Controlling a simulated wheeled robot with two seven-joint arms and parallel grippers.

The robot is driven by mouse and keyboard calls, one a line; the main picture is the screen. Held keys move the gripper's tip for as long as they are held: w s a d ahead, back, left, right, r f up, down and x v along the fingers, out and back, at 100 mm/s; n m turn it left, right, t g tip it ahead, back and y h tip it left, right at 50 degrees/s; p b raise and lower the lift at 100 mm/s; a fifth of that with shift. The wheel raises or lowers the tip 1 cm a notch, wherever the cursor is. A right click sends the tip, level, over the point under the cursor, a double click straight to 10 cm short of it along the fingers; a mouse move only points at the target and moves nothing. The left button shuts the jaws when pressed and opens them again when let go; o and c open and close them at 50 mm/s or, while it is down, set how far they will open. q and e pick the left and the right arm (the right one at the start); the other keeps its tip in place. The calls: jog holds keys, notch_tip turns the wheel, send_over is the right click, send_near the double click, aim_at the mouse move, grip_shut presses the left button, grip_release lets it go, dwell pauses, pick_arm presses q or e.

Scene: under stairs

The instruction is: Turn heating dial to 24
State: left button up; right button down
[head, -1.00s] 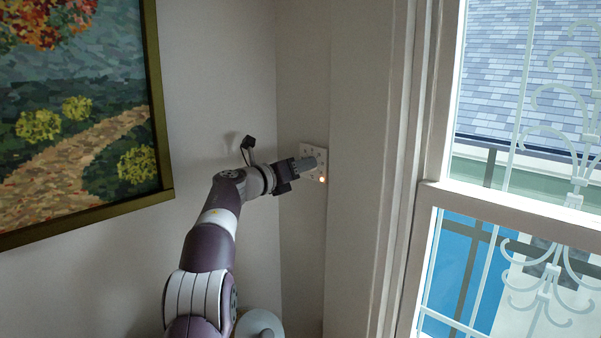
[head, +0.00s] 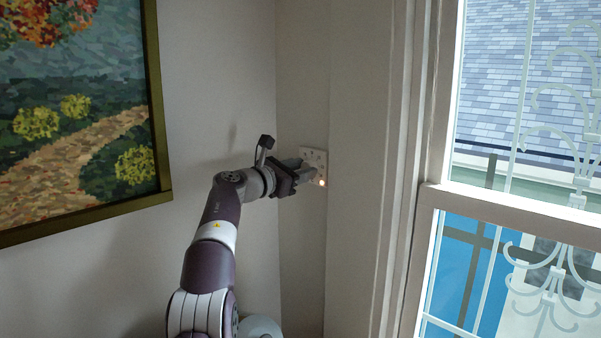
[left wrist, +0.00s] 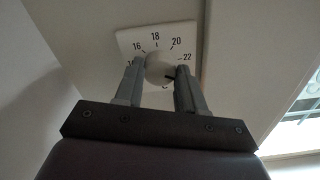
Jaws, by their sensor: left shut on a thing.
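The heating dial is a round white knob (left wrist: 160,68) on a square white plate (left wrist: 128,40) marked with numbers. In the left wrist view 16, 18, 20 and 22 are readable; the lower marks are hidden by the fingers. A dark pointer mark on the knob lies on its right side, a little below 22. My right gripper is out of view.
A framed landscape painting (head: 165,150) hangs on the wall at left. A white window frame (head: 432,190) with a barred window stands at right. The wall around the plate is bare.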

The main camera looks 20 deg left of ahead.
pick_arm(q)
jog(key=shift+f+m, duration=0.2)
jog(key=shift+m, duration=0.1)
dwell(0.4)
jog(key=o, duration=1.1)
jog(key=shift+c, duration=0.2)
jog(key=shift+r, duration=0.1)
jog(key=b+v, duration=0.8)
jog(key=v, duration=0.4)
jog(key=shift+s+a, duration=0.15)
jog(key=shift+s, duration=0.15)
